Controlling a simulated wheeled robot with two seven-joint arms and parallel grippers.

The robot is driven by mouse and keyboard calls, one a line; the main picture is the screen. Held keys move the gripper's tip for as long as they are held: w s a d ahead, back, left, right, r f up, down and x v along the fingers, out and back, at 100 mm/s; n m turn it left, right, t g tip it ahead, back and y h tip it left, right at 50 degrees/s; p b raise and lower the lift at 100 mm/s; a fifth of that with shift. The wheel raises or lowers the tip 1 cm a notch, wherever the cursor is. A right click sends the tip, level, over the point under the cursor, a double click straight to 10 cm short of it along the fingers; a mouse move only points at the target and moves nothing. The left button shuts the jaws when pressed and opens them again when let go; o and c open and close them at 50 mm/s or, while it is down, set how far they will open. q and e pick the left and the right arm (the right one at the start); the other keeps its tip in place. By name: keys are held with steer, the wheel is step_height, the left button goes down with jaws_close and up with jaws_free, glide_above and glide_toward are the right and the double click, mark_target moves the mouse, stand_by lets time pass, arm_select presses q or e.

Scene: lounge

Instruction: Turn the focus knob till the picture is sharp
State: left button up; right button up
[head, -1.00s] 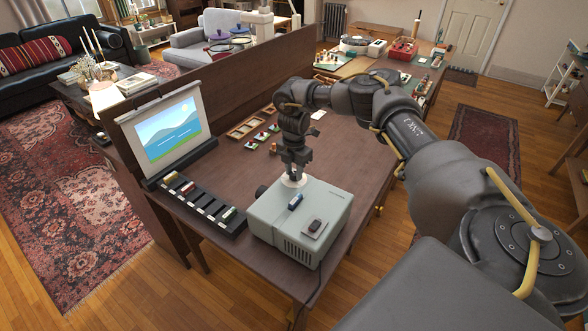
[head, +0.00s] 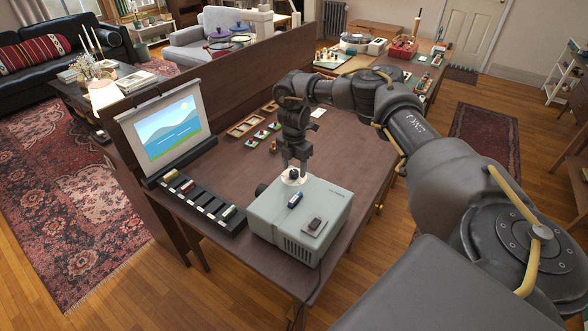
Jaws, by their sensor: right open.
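The pale grey-green projector (head: 275,212) stands on the brown table. A white round knob (head: 296,181) sits at its far top edge. My right gripper (head: 293,174) points straight down at the knob, open, with its fingertips at the knob; contact is too small to tell. The fingers partly hide the knob. The screen (head: 170,130) at the left shows a landscape with mountains, sun, water and green ground. Its larger shapes are readable; fine sharpness is hard to judge at this size. My left gripper is not in view.
A black slotted rack (head: 197,205) with several small coloured pieces lies left of the projector. A wooden partition (head: 235,75) runs behind. The table right of the projector is clear.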

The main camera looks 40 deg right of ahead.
mark_target(294, 171)
step_height(294, 171, up, 10)
steer(key=shift+b, duration=0.3)
steer(key=shift+f, duration=0.15)
